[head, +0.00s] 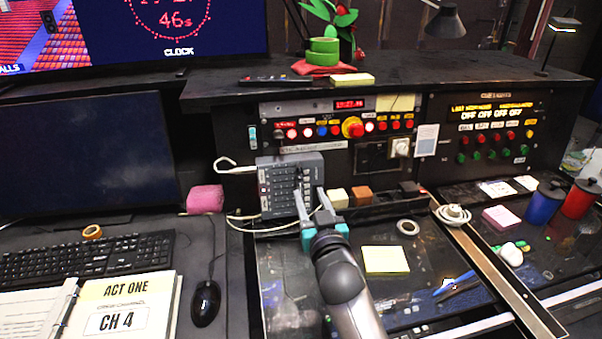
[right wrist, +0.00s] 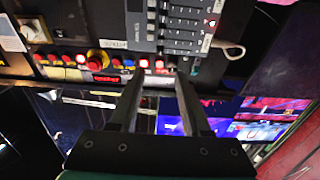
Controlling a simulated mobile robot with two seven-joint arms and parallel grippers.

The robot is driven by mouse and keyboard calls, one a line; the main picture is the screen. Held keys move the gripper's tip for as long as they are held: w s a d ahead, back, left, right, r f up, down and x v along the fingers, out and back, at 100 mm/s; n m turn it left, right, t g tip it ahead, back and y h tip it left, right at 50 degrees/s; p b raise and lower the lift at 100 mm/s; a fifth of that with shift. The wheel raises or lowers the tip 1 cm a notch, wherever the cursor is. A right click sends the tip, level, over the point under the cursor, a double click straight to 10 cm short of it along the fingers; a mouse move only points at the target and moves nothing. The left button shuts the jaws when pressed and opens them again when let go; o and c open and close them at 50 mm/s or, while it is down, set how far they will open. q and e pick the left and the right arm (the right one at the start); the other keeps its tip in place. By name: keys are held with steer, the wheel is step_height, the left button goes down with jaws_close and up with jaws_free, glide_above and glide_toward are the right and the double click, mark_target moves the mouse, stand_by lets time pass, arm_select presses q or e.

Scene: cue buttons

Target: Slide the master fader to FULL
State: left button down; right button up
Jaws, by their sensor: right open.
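The grey fader console (head: 277,186) stands on the desk below the left end of the button panel, with rows of small sliders. A separate strip of controls (head: 307,178) runs along its right side; I cannot read which one is the master fader or its setting. My right gripper (head: 311,198) is open at the console's front right, its two fingers apart, with nothing seen between them. In the right wrist view the console (right wrist: 187,22) shows at the top, beyond the open fingers of the right gripper (right wrist: 160,80). The left gripper is out of view.
A button panel (head: 340,122) with a red knob is behind the console. A cream block (head: 337,198) and an orange block (head: 361,196) sit just right of the gripper. A white cable (head: 240,217) loops at the console's left. A yellow note (head: 385,260) lies in front.

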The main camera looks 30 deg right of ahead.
mark_target(299, 169)
steer(key=x, duration=0.8)
steer(key=shift+b, duration=0.35)
steer(key=shift+x, duration=0.95)
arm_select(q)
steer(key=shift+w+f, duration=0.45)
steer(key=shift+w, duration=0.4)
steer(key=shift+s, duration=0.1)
arm_select(e)
jaws_close()
